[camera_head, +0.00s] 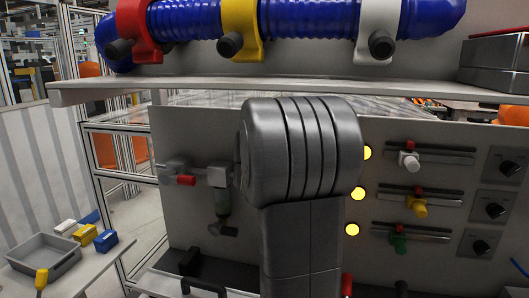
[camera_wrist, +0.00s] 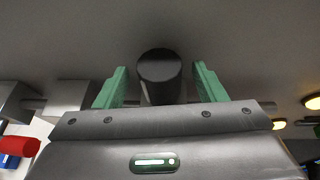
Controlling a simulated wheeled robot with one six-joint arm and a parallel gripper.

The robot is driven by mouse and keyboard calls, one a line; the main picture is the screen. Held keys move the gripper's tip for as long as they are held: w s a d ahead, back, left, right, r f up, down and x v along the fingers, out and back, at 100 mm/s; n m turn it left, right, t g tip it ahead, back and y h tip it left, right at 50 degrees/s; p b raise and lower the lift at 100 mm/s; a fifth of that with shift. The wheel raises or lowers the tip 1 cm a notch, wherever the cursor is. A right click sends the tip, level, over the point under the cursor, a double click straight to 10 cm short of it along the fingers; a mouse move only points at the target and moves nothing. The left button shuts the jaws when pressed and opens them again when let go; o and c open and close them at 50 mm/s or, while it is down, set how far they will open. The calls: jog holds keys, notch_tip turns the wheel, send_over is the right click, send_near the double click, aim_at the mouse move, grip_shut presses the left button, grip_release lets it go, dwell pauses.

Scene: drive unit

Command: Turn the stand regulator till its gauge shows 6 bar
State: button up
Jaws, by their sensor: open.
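A dark round knob (camera_wrist: 159,72), which looks like the regulator's knob, stands between the two green fingers of my gripper (camera_wrist: 160,80) in the wrist view. The fingers are open, one on each side, with a visible gap to the knob on both sides. A pipe with a grey block (camera_wrist: 75,93) runs to the knob's left. In the head view my grey arm covers the gripper and the regulator. The air line's unit with a bowl (camera_head: 221,200) shows left of my arm. No gauge face is visible in either view.
A red-handled valve (camera_head: 184,180) sits left on the panel (camera_head: 180,130). Yellow lamps (camera_head: 352,229), sliders with coloured knobs (camera_head: 409,160) and black dials (camera_head: 495,211) are on the right. A shelf (camera_head: 200,88) with a blue hose (camera_head: 300,18) overhangs. A grey tray (camera_head: 43,247) stands lower left.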

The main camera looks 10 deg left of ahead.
jog(key=c, duration=1)
jog(key=shift+a+h, duration=0.1)
jog(key=shift+h, duration=0.2)
jog(key=m+h+p, duration=0.1)
jog(key=m+h, duration=0.1)
jog(key=a+m+h+p, duration=0.1)
jog(key=m+h, duration=0.1)
jog(key=shift+r+m+g+h, duration=0.1)
jog(key=shift+m+g+h, duration=0.2)
jog(key=shift+g+h, duration=0.1)
jog(key=m+h, duration=0.1)
jog(key=m+g+h, duration=0.1)
jog(key=m+h+p, duration=0.1)
jog(key=shift+w+a+g, duration=0.25)
jog(key=shift+g, duration=0.15)
jog(key=shift+w+a+m+g+h, duration=0.1)
jog(key=shift+w+m+g+h, duration=0.05)
jog(key=shift+m+g+h, duration=1.2)
jog(key=shift+m+h, duration=0.25)
jog(key=shift+m, duration=0.2)
